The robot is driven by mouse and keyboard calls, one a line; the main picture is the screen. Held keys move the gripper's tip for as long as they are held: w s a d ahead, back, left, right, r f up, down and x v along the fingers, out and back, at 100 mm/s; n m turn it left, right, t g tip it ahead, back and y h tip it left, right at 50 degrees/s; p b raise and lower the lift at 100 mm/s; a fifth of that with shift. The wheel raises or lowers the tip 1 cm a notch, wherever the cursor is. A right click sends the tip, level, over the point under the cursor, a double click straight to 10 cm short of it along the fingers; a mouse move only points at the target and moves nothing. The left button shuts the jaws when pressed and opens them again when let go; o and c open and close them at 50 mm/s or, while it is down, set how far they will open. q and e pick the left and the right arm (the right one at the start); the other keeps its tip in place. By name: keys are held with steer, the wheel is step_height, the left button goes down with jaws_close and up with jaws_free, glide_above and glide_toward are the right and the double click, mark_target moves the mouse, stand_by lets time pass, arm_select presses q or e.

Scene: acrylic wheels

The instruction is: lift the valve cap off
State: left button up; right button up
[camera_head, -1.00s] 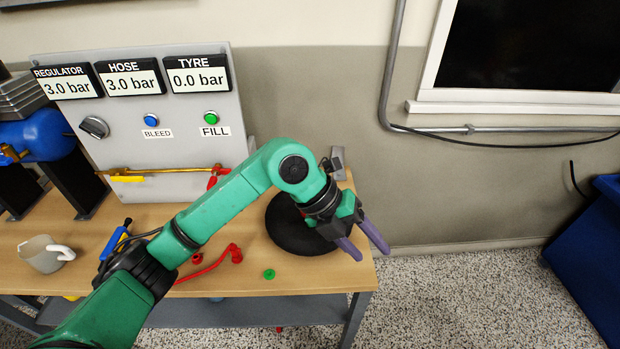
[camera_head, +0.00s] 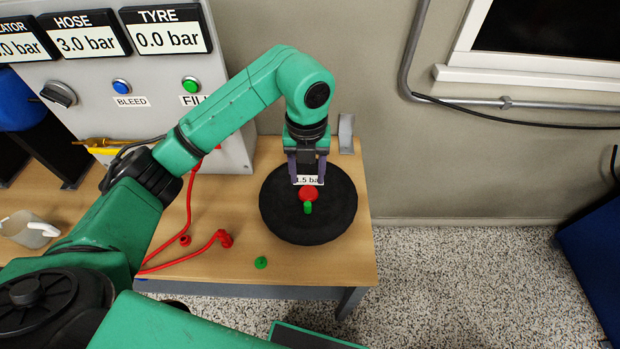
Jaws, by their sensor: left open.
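A black tyre (camera_head: 335,215) lies flat on the workbench, with a red hub (camera_head: 308,193) at its middle. A small green piece (camera_head: 308,208), which looks like the valve cap, stands just on the near side of the hub. My left gripper (camera_head: 308,182) points down over the far side of the hub, its two purple fingers apart and empty. A white label reading 1.5 bar shows between the fingers. I cannot tell the fingers' height above the tyre. A second small green piece (camera_head: 261,262) lies loose on the bench. My right gripper is not in view.
A red hose (camera_head: 190,200) and red fittings (camera_head: 225,238) lie left of the tyre. The grey panel (camera_head: 160,70) with gauges and buttons stands behind; TYRE reads 0.0 bar. A mug (camera_head: 30,230) is at far left. A grey bracket (camera_head: 346,133) stands behind the tyre.

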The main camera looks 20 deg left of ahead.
mark_target(308, 204)
arm_select(q)
steer(key=f, duration=0.2)
steer(key=s+f, duration=0.1)
steer(key=f, duration=0.1)
steer(key=shift+p, duration=0.4)
steer(key=f, duration=0.5)
steer(key=w+f+p, duration=0.1)
steer(key=f, duration=0.1)
steer(key=shift+f, duration=0.2)
steer(key=shift+s+f, duration=0.1)
steer(key=shift+f, duration=0.35)
jaws_close()
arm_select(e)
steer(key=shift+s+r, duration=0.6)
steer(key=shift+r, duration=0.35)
